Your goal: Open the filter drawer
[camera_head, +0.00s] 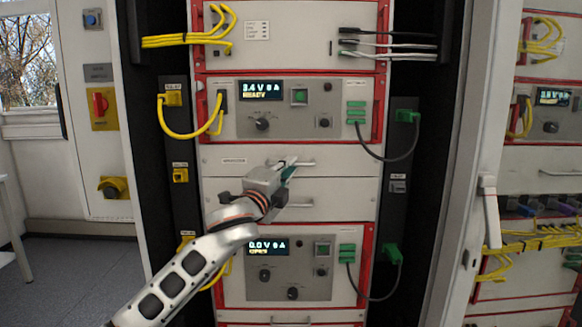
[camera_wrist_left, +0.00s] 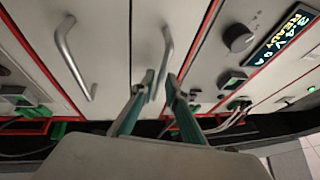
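The grey filter drawer (camera_head: 225,161) is a narrow panel with a small label, just below the upper cycler unit. It looks flush with the rack. Its bar handle (camera_head: 303,163) is partly hidden by my left gripper (camera_head: 288,172) in the head view. In the left wrist view, the handle (camera_wrist_left: 167,45) runs down toward the gap between the teal fingers of my left gripper (camera_wrist_left: 160,80). The fingertips are apart, one on each side of the handle's near end. I cannot tell whether they touch it. My right gripper is not in view.
A second drawer (camera_head: 345,192) with its own handle (camera_head: 300,205) lies directly below; that handle (camera_wrist_left: 72,60) shows at left in the wrist view. Units with displays sit above (camera_head: 340,90) and below (camera_head: 310,280). Green-plug cables (camera_head: 388,158) hang at right, yellow cables (camera_head: 165,125) at left.

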